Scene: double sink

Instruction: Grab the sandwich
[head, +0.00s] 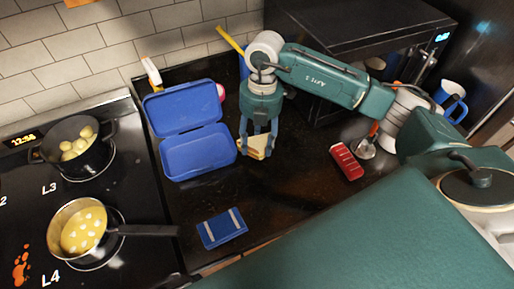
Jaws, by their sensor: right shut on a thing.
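The sandwich (260,142) is a pale bread wedge with a darker filling edge, seen in the head view on the dark counter area right of the blue box. My right gripper (258,148) points down and is shut on the sandwich, with a blue finger on each side of it. Whether the sandwich touches the counter is hard to tell. My left gripper is not in view.
An open blue lunch box (198,152) lies just left of the gripper. A blue case (221,228) and a red item (346,161) lie on the counter. A pot (76,146) and a pan (84,230) with food stand on the stove. A black appliance (345,30) stands behind my arm.

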